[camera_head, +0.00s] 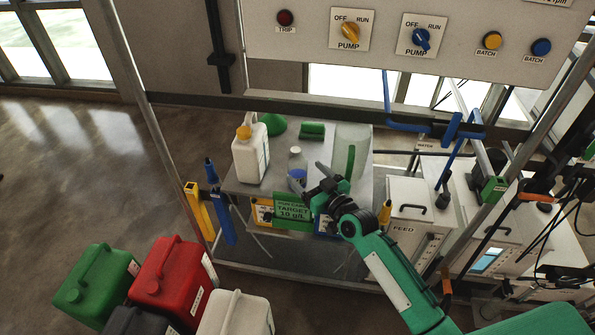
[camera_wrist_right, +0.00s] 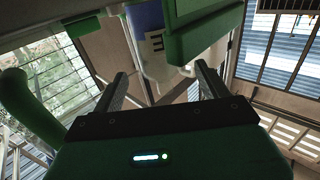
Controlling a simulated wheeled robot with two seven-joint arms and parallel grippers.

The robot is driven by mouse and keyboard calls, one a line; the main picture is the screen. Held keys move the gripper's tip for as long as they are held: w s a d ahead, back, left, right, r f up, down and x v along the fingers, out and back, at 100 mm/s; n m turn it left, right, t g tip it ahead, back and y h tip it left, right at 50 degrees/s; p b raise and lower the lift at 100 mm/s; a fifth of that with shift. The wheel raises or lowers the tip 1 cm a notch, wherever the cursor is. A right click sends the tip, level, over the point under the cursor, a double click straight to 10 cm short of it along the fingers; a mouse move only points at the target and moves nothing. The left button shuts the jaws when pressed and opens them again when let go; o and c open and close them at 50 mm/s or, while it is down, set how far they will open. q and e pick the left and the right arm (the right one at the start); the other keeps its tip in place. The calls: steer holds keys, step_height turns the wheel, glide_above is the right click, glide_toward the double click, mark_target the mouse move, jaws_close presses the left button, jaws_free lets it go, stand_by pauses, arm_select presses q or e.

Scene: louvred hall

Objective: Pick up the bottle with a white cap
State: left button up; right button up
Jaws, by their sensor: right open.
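A small clear bottle with a pale cap and a blue label or contents (camera_head: 296,160) stands on the grey bench (camera_head: 268,178) in the head view. My right gripper (camera_head: 309,178) is open, its fingers just in front of and to the right of the bottle, above the green target sign (camera_head: 292,208). I cannot tell whether a finger touches the bottle. My left gripper is not in view.
A white jug with a yellow cap (camera_head: 250,158) stands left of the bottle. A green funnel (camera_head: 273,125) and a clear cylinder (camera_head: 361,160) are also on the bench. Red (camera_head: 172,275) and green (camera_head: 98,285) canisters stand lower left. A control panel (camera_head: 380,65) hangs above.

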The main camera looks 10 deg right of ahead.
mark_target(304, 171)
steer(key=p+x, duration=0.1)
steer(key=x, duration=0.3)
steer(key=shift+w+a, duration=0.2)
steer(key=shift+w, duration=0.35)
steer(key=shift+c, duration=0.7)
steer(key=shift+f, duration=0.1)
steer(key=c, duration=0.7)
steer(key=shift+c, duration=1.4)
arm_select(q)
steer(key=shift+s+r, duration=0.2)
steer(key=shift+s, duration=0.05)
